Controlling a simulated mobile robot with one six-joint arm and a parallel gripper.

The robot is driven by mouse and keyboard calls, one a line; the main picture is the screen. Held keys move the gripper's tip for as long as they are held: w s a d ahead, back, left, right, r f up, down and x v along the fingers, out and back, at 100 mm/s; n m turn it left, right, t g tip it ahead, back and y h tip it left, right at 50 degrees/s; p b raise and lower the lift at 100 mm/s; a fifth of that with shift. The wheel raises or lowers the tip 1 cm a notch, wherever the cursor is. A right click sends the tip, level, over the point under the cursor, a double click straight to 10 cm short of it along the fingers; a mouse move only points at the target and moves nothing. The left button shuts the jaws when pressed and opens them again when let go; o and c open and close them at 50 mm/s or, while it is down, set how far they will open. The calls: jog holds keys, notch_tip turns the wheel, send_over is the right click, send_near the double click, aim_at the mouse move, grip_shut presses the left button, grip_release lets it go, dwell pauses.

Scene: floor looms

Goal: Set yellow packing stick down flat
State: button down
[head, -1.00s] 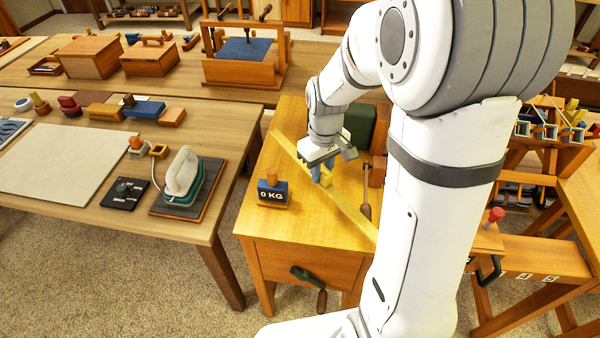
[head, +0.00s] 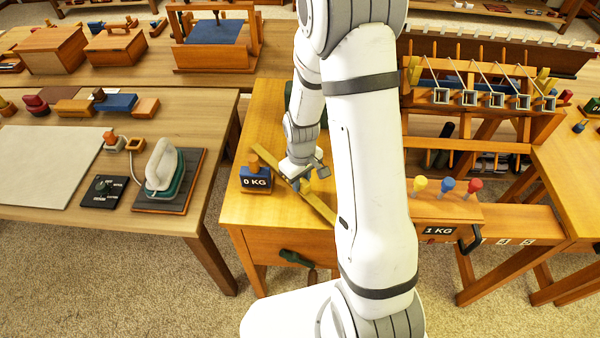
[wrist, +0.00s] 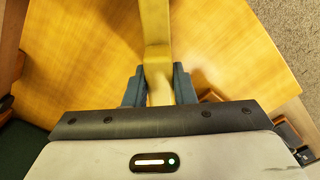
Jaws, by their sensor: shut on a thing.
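The yellow packing stick (head: 321,207) is a long flat bar in the head view, lying at a slant over the wooden cabinet top (head: 262,105). My arm hides part of it. My gripper (head: 302,185) is shut on a raised block near the stick's middle. In the wrist view the stick (wrist: 155,22) runs up out of the frame, and the blue fingers of my gripper (wrist: 159,88) stand on either side of its block. I cannot tell whether the stick touches the cabinet top.
A blue "0 KG" weight (head: 256,180) stands on the cabinet just left of the stick. A green-handled crank (head: 296,258) sticks out of the cabinet front. A table with an iron (head: 160,170) is at left. A loom (head: 480,90) stands at right.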

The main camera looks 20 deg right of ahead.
jog(key=w, duration=0.1)
jog(key=w+d+p, duration=0.1)
jog(key=w, duration=0.1)
jog(key=shift+w+r, duration=0.1)
jog(key=shift+r, duration=0.1)
jog(key=shift+f+p, duration=0.3)
jog(key=shift+f, duration=0.45)
jog(key=shift+f, duration=0.15)
jog(key=c, duration=1.2)
grip_release()
